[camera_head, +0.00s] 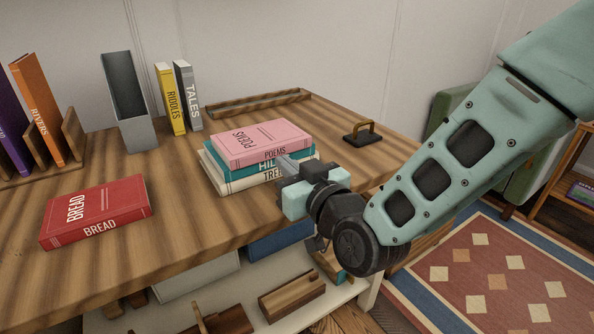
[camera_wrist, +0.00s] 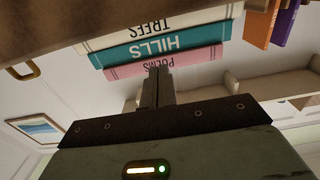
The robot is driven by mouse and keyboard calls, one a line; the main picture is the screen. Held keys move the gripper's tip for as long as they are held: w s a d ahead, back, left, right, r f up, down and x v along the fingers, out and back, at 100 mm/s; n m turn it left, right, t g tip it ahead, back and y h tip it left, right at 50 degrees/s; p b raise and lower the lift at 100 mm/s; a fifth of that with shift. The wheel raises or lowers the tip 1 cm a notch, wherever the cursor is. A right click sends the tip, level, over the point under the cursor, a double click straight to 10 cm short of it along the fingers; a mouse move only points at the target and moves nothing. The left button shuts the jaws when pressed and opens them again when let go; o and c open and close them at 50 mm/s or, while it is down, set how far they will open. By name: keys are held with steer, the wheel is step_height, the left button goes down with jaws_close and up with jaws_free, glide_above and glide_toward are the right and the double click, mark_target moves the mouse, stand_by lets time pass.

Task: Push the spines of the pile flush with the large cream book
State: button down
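A pile of three books lies flat on the plank table. The large cream book TREES (camera_head: 236,186) is at the bottom, the teal book HILLS (camera_head: 240,173) in the middle and the pink book POEMS (camera_head: 262,139) on top. Their spines face my gripper (camera_head: 284,161), whose fingertips are at the spine side and hide part of HILLS and TREES. The upside-down wrist view shows the spines of TREES (camera_wrist: 140,32), HILLS (camera_wrist: 175,45) and POEMS (camera_wrist: 195,66). The fingers (camera_wrist: 156,72) are together and empty, with tips at the POEMS spine; contact is unclear.
A red book BREAD (camera_head: 95,212) lies at left. RIDDLES (camera_head: 170,98) and TALES (camera_head: 187,95) stand behind, beside a grey holder (camera_head: 138,130). A wooden tray (camera_head: 258,104) and a dark block with a brass handle (camera_head: 362,136) lie beyond the pile. The table between BREAD and the pile is clear.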

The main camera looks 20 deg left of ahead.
steer(key=shift+w+a, duration=0.3)
steer(key=shift+a, duration=0.05)
steer(key=shift+x, duration=0.85)
steer(key=shift+b+v, duration=0.5)
steer(key=shift+v, duration=1.5)
